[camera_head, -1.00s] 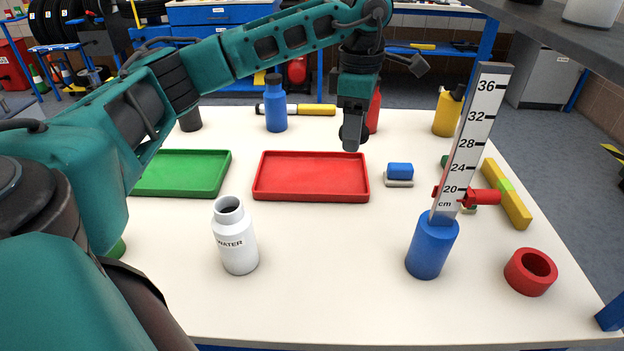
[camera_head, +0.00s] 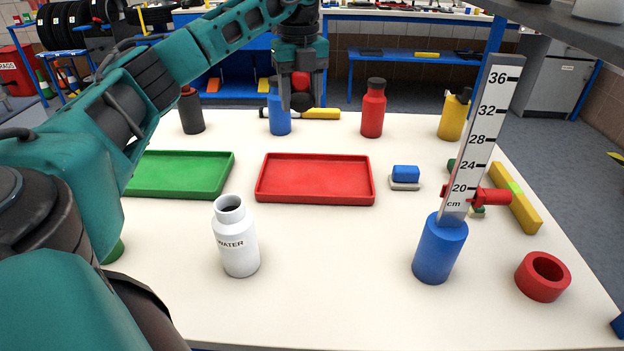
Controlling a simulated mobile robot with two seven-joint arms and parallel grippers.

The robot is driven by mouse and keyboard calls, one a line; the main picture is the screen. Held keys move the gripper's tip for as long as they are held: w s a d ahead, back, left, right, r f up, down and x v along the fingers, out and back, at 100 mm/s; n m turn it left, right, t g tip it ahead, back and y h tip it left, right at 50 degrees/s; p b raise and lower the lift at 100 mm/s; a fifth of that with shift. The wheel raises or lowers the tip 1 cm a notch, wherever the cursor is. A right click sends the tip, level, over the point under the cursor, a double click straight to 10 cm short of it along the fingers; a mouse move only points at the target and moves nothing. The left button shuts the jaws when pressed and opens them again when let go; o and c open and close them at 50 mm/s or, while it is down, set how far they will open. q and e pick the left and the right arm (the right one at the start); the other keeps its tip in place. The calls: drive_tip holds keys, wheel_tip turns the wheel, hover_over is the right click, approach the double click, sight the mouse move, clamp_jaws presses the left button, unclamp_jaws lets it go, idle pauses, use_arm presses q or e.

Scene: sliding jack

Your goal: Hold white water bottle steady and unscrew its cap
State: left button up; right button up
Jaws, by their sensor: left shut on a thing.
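The white water bottle (camera_head: 236,247) stands upright on the table, front left of centre, with "WATER" on its side. Its mouth is open and dark, and no cap sits on it. The gripper is well away from the white bottle. My right gripper is not in view, and nothing holds the white bottle.
A green tray (camera_head: 180,190) and a red tray (camera_head: 315,198) lie mid-table. Red (camera_head: 372,110), black (camera_head: 191,112) and yellow (camera_head: 452,118) bottles stand behind. At right are a tall ruler (camera_head: 482,130) over a blue cylinder (camera_head: 439,252) and a red ring (camera_head: 530,285). The front centre is clear.

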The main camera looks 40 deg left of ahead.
use_arm(q)
drive_tip(key=b, duration=0.3)
hover_over(303, 186)
wheel_tip(303, 186, down, 14)
drive_tip(key=shift+s+f, duration=0.1)
drive_tip(key=shift+s, duration=0.05)
drive_tip(key=shift+f, duration=2.6)
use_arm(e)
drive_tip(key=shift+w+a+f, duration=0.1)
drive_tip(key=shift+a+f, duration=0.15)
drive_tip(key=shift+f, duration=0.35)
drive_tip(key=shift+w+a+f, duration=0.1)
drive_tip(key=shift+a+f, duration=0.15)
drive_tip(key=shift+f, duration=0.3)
use_arm(q)
drive_tip(key=shift+f, duration=0.1)
drive_tip(key=o, duration=1.2)
drive_tip(key=shift+c, duration=0.2)
wheel_tip(303, 186, up, 12)
drive_tip(key=p, duration=0.1)
drive_tip(key=shift+p, duration=0.4)
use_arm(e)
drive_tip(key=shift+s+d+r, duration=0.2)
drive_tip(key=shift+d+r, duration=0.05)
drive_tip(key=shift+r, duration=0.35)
